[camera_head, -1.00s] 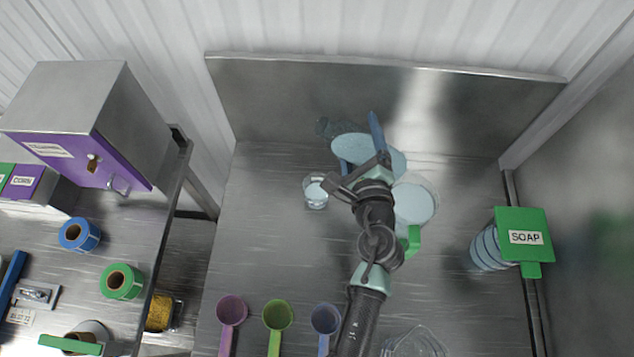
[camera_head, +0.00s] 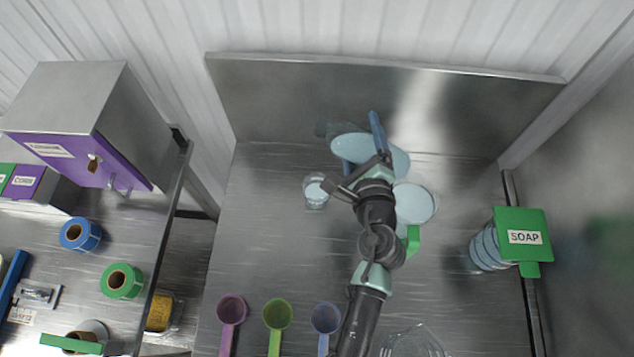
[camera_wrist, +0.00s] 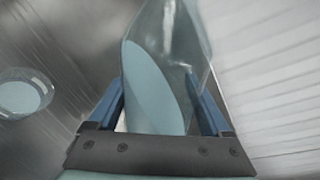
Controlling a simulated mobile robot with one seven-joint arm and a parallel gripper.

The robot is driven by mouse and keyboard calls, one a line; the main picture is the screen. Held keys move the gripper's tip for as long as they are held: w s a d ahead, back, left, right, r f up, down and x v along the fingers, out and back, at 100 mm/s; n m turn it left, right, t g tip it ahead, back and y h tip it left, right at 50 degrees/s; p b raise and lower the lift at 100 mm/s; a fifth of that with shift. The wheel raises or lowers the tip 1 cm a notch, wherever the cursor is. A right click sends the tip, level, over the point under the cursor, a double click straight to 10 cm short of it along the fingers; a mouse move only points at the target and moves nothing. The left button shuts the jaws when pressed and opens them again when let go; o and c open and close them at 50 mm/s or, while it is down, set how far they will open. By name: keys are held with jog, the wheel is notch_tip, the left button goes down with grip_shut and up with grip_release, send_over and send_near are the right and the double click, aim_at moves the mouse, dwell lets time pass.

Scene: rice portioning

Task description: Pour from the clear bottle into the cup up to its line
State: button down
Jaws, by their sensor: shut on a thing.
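My gripper (camera_head: 364,146) is shut on the clear bottle (camera_head: 350,147), one blue finger on each side. The wrist view also shows my gripper (camera_wrist: 160,100) and the bottle (camera_wrist: 150,75), with pale blue liquid inside. The bottle looks tilted, its liquid showing as a broad slanted oval. The small clear cup (camera_head: 316,192) stands upright on the steel table, left of my gripper. In the wrist view the cup (camera_wrist: 22,96) is at the left edge with pale liquid in it. Its line cannot be made out. No falling stream is visible.
A round clear vessel (camera_head: 414,204) with pale blue contents stands right of my wrist. Purple (camera_head: 231,309), green (camera_head: 278,314) and blue (camera_head: 326,318) scoops lie at the front. A back panel (camera_head: 300,100) closes the far side.

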jog(key=shift+d+r+n+p, duration=0.35)
jog(key=shift+n, duration=0.35)
dwell(1.8)
jog(key=shift+d+f+n+g+h+b, duration=0.2)
jog(key=shift+f+n+h+b, duration=0.2)
jog(key=shift+f+n+b, duration=0.4)
jog(key=shift+d+f+n+g+h+b, duration=0.15)
jog(key=shift+f+n+h+b, duration=0.25)
jog(key=shift+f+n+b, duration=0.4)
dwell(3.8)
